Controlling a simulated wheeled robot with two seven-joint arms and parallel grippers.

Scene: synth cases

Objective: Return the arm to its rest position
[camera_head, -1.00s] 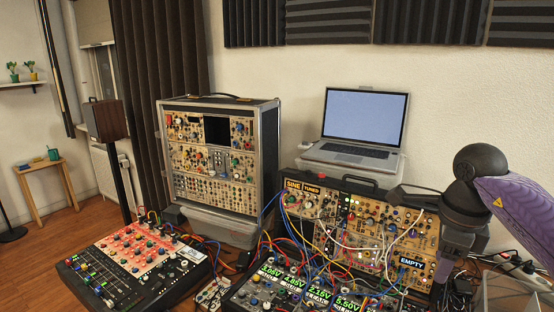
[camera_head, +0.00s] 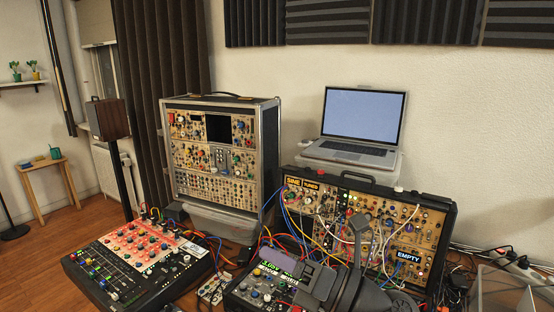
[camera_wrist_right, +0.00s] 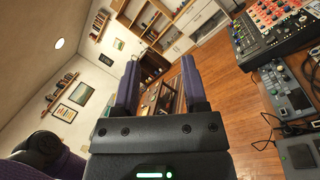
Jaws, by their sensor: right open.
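The gap looks out across the room's floor and far shelves. My right arm enters from the bottom edge of the head view. My left gripper is in neither view.
A patch-cabled synth case (camera_head: 420,222) stands behind my right arm, with a laptop (camera_head: 361,118) behind it. A tall synth case (camera_head: 270,150) and a mixer (camera_head: 140,255) are to the left. Loose cables (camera_head: 300,230) cross the table.

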